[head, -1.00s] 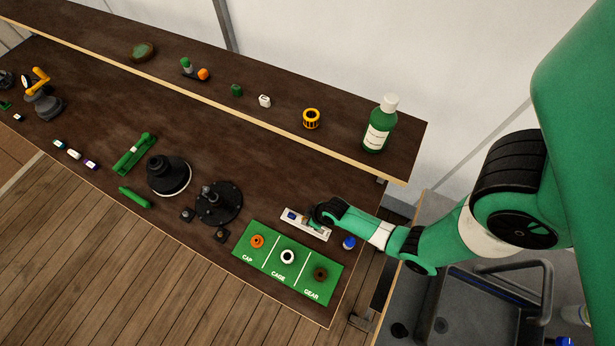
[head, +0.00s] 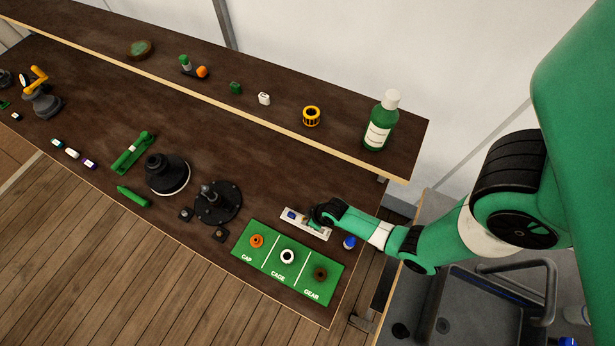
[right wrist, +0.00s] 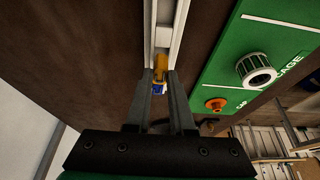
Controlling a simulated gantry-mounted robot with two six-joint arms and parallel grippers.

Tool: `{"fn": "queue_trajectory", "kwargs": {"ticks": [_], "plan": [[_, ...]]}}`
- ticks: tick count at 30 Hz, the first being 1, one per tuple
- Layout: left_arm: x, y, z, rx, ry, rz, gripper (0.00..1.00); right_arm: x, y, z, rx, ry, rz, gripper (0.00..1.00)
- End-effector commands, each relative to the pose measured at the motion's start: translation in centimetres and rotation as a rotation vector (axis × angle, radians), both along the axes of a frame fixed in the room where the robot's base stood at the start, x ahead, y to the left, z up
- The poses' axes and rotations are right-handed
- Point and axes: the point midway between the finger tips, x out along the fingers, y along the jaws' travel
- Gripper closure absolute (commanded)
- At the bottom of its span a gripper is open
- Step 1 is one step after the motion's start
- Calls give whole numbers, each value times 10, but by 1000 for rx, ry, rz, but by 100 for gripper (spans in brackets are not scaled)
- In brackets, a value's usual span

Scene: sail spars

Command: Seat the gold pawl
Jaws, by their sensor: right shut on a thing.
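The gold pawl (right wrist: 160,64) shows in the right wrist view between my two fingertips, at the pale slotted tray (right wrist: 164,38). My right gripper (right wrist: 160,79) is shut on it. A small blue piece (right wrist: 159,89) shows just behind it between the fingers. In the head view my right gripper (head: 319,222) is low over the pale tray (head: 290,221), and the hand hides the pawl there. I cannot tell whether the pawl touches the tray. My left gripper is not in view.
A green mat (head: 262,263) marked CAP, CAGE and GEAR lies in front of the tray, with an orange ring (head: 257,241), a white ring (head: 287,257) and a dark gear (head: 320,274). A round black base (head: 230,207) stands left. A blue-topped piece (head: 349,242) stands right.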

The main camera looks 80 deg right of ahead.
Motion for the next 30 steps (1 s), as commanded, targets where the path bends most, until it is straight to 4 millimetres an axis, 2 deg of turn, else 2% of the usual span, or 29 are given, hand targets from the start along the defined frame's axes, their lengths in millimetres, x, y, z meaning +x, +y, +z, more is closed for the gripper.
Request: {"fn": "queue_trajectory", "kwargs": {"ticks": [27,28,30], "plan": [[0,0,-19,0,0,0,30,0,0,-21,0,0,0,100],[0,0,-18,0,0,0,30,0,0,-21,0,0,0,77],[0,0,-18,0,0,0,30,0,0,-21,0,0,0,64]]}}
